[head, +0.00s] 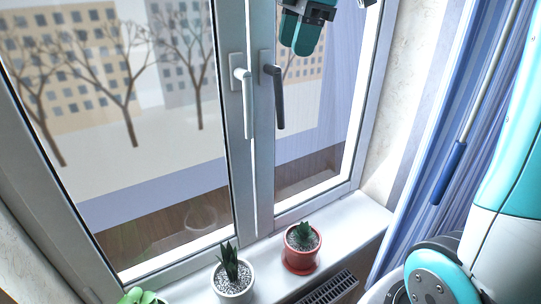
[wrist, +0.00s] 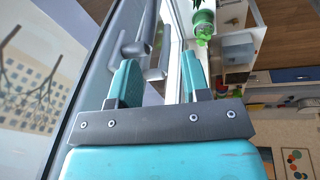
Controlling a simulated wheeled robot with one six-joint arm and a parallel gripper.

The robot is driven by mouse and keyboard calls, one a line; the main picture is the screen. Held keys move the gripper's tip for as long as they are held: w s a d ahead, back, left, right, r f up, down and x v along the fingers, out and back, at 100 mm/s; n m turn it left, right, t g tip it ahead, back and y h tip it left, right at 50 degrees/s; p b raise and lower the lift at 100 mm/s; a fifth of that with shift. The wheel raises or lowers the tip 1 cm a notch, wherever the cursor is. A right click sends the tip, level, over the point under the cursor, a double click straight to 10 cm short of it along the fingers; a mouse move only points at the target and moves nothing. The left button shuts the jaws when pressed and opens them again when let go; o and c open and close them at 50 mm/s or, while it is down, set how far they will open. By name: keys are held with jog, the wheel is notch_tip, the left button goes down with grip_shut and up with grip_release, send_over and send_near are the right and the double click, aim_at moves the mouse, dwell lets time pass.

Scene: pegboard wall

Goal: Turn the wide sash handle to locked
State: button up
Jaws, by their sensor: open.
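The window has a wide left sash (head: 150,130) and a narrower right sash (head: 318,110). The wide sash carries a white handle (head: 247,100), its lever hanging down. The narrow sash carries a dark handle (head: 277,98), also hanging down. My gripper (head: 302,48) is at the top of the head view, above and right of both handles and apart from them. In the wrist view my gripper (wrist: 158,62) is open, with nothing held. A greyish handle (wrist: 134,48) shows beyond its fingers; I cannot tell surely which one.
The sill holds a plant in a white pot (head: 233,278), a plant in a red pot (head: 302,250) and a green plant (head: 143,296) at the lower edge. A blue curtain (head: 410,200) hangs at the right. A vent grille (head: 330,287) lies below the sill.

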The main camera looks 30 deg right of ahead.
jog(key=s+a+f+m+y+b, duration=0.1)
jog(key=s+a+f+m+b, duration=0.2)
jog(key=f, duration=0.6)
jog(key=s+a+f+m+g+b, duration=0.1)
jog(key=s+a+f+m+b, duration=0.2)
jog(key=s+a+f, duration=0.4)
jog(key=s+a+f+m+g+y+b, duration=0.1)
jog(key=s+a+f+m+b, duration=0.2)
jog(key=f, duration=0.9)
jog(key=shift+s+a+y+b, duration=0.3)
jog(key=shift+s+a+b, duration=0.4)
jog(key=shift+s+a, duration=1.3)
jog(key=shift+s+d+f, duration=0.1)
jog(key=shift+s+d, duration=0.45)
